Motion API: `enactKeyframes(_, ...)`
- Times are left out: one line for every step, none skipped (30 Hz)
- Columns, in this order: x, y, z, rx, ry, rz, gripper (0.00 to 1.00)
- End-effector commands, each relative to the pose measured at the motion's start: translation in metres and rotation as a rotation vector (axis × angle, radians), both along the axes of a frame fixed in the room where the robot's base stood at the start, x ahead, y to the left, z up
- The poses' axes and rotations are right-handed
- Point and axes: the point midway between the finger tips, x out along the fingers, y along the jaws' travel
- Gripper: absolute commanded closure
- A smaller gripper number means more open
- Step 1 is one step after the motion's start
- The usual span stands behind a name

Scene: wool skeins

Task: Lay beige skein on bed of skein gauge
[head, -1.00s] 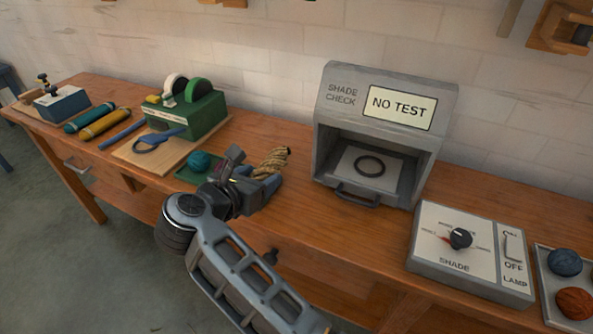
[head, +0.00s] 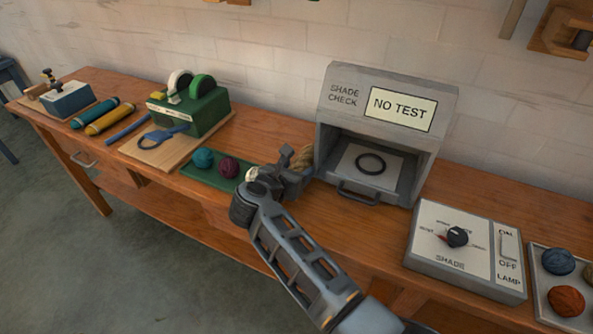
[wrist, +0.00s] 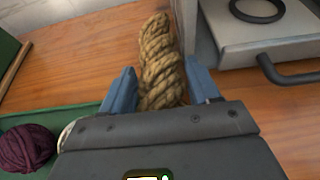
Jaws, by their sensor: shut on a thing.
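My gripper (head: 296,170) is shut on the beige skein (head: 304,158), a twisted rope-like hank, at the left side of the grey SHADE CHECK booth. In the wrist view the skein (wrist: 160,60) stands lengthwise between my blue fingers (wrist: 160,88) and extends beyond their tips. Its near end is hidden by my gripper. The booth (head: 328,110) has a NO TEST display and an open front. Inside is a pale bed (head: 347,168) marked with a dark ring (head: 370,164), with no skein on it. The bed also shows in the wrist view (wrist: 225,25).
A dark handle (head: 358,197) juts from the booth's front. A green mat (head: 197,177) with teal and maroon balls lies left of my gripper. The SHADE control box (head: 432,248) and a tray of balls (head: 541,300) are right. Bare bench lies before the booth.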

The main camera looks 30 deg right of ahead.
Motion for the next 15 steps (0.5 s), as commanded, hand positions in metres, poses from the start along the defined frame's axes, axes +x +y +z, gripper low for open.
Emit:
enactKeyframes(0.001, -0.002, -0.003, -0.001, 0.001, -0.001, 0.74)
enactKeyframes(0.001, -0.003, -0.005, -0.001, 0.001, -0.001, 0.74)
enactKeyframes(0.002, -0.004, -0.007, -0.002, 0.0, -0.001, 0.74)
enactKeyframes(0.002, -0.004, -0.008, -0.001, -0.001, 0.0, 0.74)
enactKeyframes(0.002, -0.004, -0.009, -0.001, -0.001, 0.0, 0.74)
enactKeyframes(0.002, -0.004, -0.009, 0.0, -0.002, 0.001, 0.74)
enactKeyframes(0.002, -0.004, -0.009, 0.0, -0.002, 0.001, 0.74)
enactKeyframes(0.002, -0.003, -0.009, 0.0, -0.002, 0.001, 0.74)
enactKeyframes(0.002, -0.003, -0.009, 0.0, -0.002, 0.001, 0.74)
enactKeyframes(0.002, -0.004, -0.009, 0.0, -0.002, 0.001, 0.74)
enactKeyframes(0.002, -0.003, -0.009, 0.0, -0.002, 0.001, 0.74)
enactKeyframes(0.002, -0.003, -0.01, 0.0, -0.002, 0.001, 0.74)
enactKeyframes(0.002, -0.003, -0.011, 0.0, -0.002, 0.001, 0.74)
enactKeyframes(0.002, -0.003, -0.012, 0.0, -0.002, 0.001, 0.74)
enactKeyframes(0.002, -0.003, -0.014, 0.0, -0.002, 0.001, 0.74)
